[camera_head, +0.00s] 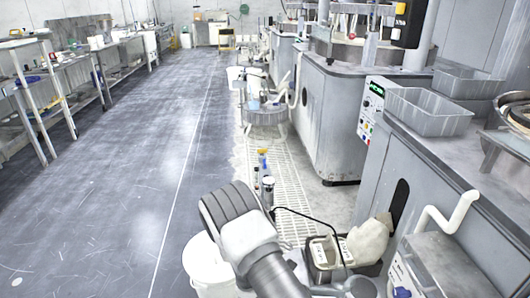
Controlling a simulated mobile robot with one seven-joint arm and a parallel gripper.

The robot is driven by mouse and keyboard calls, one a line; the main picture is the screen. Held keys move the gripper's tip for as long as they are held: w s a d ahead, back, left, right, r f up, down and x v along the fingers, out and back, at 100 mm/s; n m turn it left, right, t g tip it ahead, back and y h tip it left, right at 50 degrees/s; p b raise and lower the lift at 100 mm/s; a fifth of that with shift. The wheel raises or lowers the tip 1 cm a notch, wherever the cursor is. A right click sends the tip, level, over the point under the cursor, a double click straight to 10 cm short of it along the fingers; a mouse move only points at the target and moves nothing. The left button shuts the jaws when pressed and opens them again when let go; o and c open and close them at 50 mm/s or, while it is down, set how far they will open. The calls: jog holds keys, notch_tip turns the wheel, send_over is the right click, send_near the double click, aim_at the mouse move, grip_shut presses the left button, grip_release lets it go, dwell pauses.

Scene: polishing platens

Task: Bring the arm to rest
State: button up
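Part of my arm (248,237) shows at the bottom middle of the head view. A dark grey ribbed piece is at its upper end and a grey cylinder at its lower end. It stands in front of a white bucket (205,266) on the floor; I cannot tell whether they touch. No gripper fingers show, so my gripper and anything in it are out of sight.
Grey polishing machines (335,110) line the right side, with a grey bin (428,110) on the nearest one. Bottles (266,185) and a pale floor grating (285,165) lie beyond my arm. Workbenches (75,75) run along the left. The dark floor (130,170) between is clear.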

jog(key=s+a+r+m+t+y+p, duration=0.2)
jog(key=s+r+m+y+p, duration=0.2)
jog(key=r+m, duration=0.4)
jog(key=s+a+r+m+t+y+p, duration=0.2)
jog(key=s+r+m+y+p, duration=0.2)
jog(key=r, duration=1.8)
jog(key=s+a+r+m+t+y+p, duration=0.2)
jog(key=s+r+m+y+p, duration=0.2)
jog(key=r+m+y, duration=0.4)
notch_tip(320, 180, up, 8)
jog(key=m+p, duration=0.1)
jog(key=m, duration=0.3)
jog(key=shift+m+y, duration=0.3)
jog(key=shift+m, duration=0.1)
